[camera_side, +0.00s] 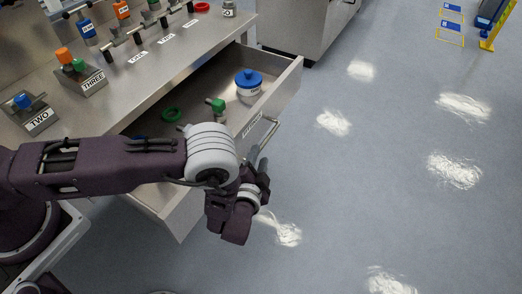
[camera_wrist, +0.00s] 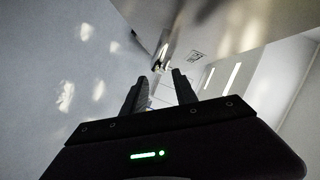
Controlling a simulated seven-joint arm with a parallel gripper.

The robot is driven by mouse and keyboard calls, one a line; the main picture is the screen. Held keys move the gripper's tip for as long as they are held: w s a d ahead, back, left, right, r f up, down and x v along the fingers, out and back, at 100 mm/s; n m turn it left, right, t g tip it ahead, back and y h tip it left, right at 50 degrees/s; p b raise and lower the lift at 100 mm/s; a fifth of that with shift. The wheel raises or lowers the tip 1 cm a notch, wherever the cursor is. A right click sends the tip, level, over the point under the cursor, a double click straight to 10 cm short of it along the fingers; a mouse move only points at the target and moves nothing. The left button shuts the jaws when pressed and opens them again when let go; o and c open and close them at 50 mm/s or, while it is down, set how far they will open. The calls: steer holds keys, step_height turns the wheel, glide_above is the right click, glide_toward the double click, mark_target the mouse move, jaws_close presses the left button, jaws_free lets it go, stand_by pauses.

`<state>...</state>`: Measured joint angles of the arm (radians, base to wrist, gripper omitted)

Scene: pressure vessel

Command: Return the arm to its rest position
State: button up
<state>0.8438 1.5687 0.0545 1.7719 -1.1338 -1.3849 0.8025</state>
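My gripper (camera_side: 258,166) is in front of the open drawer, close to the drawer's front face and handle, in the side view. In the wrist view, its two dark fingers (camera_wrist: 160,84) stand apart with nothing seen between them, so it is open and empty. My arm reaches across from the left, over the near part of the drawer. The wrist hides part of the drawer front.
The metal drawer (camera_side: 289,84) is pulled out below the workbench (camera_side: 150,78). It holds a blue-lidded container (camera_side: 248,82), a green ring (camera_side: 171,115) and a green-topped part (camera_side: 218,105). Labelled fixtures, including TWO (camera_side: 37,115) and THREE (camera_side: 88,80), stand on the bench. Open floor (camera_side: 380,190) lies right.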

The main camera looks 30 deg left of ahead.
stand_by(0.3)
steer(key=w+d+r+n+g+h, duration=0.2)
steer(key=w+r, duration=0.1)
steer(key=r, duration=0.6)
steer(key=w+d+r+n+g+h, duration=0.1)
steer(key=w+r+n+g+h, duration=0.15)
steer(key=r, duration=0.65)
steer(key=s+a+r+n+h, duration=0.15)
steer(key=s+r, duration=0.25)
steer(key=r, duration=0.8)
steer(key=s+a+r+g+h, duration=0.2)
steer(key=s+a+r, duration=0.5)
steer(key=s, duration=0.4)
steer(key=s+a+n+g+y, duration=0.1)
steer(key=s+a, duration=0.3)
steer(key=s, duration=0.6)
steer(key=s+a+g+y, duration=0.1)
steer(key=s+a, duration=0.4)
steer(key=s, duration=0.6)
steer(key=shift+n+g+y, duration=0.35)
steer(key=shift+n+y, duration=0.05)
steer(key=shift+y, duration=0.1)
